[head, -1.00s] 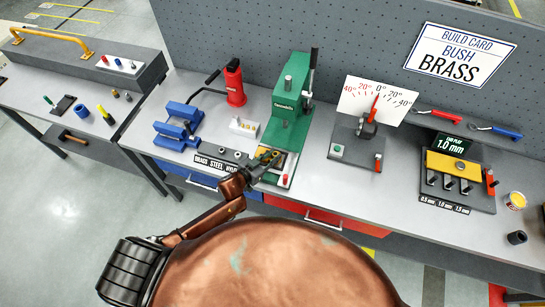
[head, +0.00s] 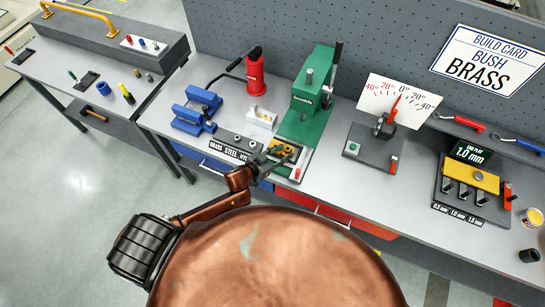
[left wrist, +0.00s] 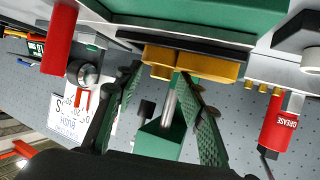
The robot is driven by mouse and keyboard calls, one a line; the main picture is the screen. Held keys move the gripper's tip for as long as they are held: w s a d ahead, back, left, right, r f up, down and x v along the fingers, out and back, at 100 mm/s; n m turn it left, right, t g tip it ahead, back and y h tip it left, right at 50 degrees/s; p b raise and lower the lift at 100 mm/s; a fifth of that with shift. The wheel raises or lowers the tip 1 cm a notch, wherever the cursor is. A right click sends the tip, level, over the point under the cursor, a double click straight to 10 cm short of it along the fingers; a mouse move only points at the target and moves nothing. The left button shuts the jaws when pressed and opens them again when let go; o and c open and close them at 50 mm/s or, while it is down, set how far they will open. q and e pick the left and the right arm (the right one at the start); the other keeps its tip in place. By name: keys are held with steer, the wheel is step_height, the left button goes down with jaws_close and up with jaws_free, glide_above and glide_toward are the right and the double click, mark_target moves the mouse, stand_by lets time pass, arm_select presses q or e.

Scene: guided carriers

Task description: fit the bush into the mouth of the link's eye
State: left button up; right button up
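The yellow link (head: 287,151) lies on the bed of the green press (head: 310,98); its yellow metal also shows in the left wrist view (left wrist: 218,67). My left gripper (head: 277,155) is at the link, in front of the press. In the left wrist view its two fingers (left wrist: 160,80) stand apart with their tips close to the link, and the silver press ram (left wrist: 169,105) shows between them. I cannot make out a separate bush at the tips; yellow metal there blends with the link. The eye's mouth is hidden. My right gripper is not in view.
A bush rack (head: 235,143) labelled brass, steel, nylon stands left of the press. A blue vise (head: 197,110) and a red grease can (head: 255,73) are further left. A dial gauge stand (head: 382,140) is at right. The build card (head: 487,58) reads brass.

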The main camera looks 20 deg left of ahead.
arm_select(q)
steer(key=v, duration=0.9)
steer(key=shift+r+b, duration=0.25)
steer(key=shift+b, duration=0.05)
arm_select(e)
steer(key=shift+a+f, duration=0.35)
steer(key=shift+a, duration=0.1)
arm_select(q)
steer(key=shift+w, duration=0.1)
